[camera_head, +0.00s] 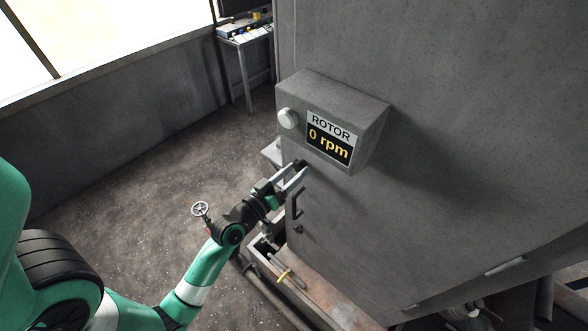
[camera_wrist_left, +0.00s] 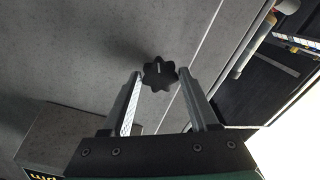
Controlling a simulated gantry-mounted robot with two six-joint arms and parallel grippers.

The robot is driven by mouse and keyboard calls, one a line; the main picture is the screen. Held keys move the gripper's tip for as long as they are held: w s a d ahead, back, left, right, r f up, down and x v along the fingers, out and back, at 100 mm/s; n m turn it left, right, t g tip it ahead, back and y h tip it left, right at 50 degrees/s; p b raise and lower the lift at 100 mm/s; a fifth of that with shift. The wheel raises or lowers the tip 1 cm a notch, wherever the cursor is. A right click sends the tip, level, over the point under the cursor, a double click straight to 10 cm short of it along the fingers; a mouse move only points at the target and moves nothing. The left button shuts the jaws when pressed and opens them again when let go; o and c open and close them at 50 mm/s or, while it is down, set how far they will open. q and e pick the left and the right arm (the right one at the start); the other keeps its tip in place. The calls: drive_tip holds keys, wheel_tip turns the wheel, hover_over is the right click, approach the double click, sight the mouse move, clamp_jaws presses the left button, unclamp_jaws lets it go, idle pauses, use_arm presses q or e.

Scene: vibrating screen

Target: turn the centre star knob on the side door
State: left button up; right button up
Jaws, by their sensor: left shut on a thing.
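The star knob (camera_wrist_left: 159,74) is dark, with several rounded lobes and a pale mark on its face. It sits on the grey side door (camera_head: 335,235) of the machine. My left gripper (camera_wrist_left: 160,80) has one finger on each side of the knob and is shut on it. In the head view my left gripper (camera_head: 295,171) reaches the door just below the rotor box, and the knob (camera_head: 301,163) shows only as a small dark shape at the fingertips. My right gripper is not in view.
The rotor display box (camera_head: 330,138) reads 0 rpm and juts out just above my left gripper. A dark door handle (camera_head: 296,204) is below it. A small handwheel (camera_head: 200,209) stands left of my forearm. A workbench (camera_head: 243,40) is at the back.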

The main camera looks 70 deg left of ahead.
use_arm(q)
drive_tip(key=n+p, duration=0.1)
drive_tip(key=n, duration=0.2)
drive_tip(key=shift+r+n, duration=0.1)
drive_tip(key=shift+n, duration=0.3)
drive_tip(key=n+p, duration=0.1)
drive_tip(key=n, duration=0.2)
drive_tip(key=shift+n+p, duration=0.3)
drive_tip(key=n+p, duration=0.1)
drive_tip(key=n, duration=0.4)
drive_tip(key=shift+p, duration=0.3)
drive_tip(key=shift+n, duration=0.4)
drive_tip(key=o, duration=1.3)
drive_tip(key=shift+o, duration=0.2)
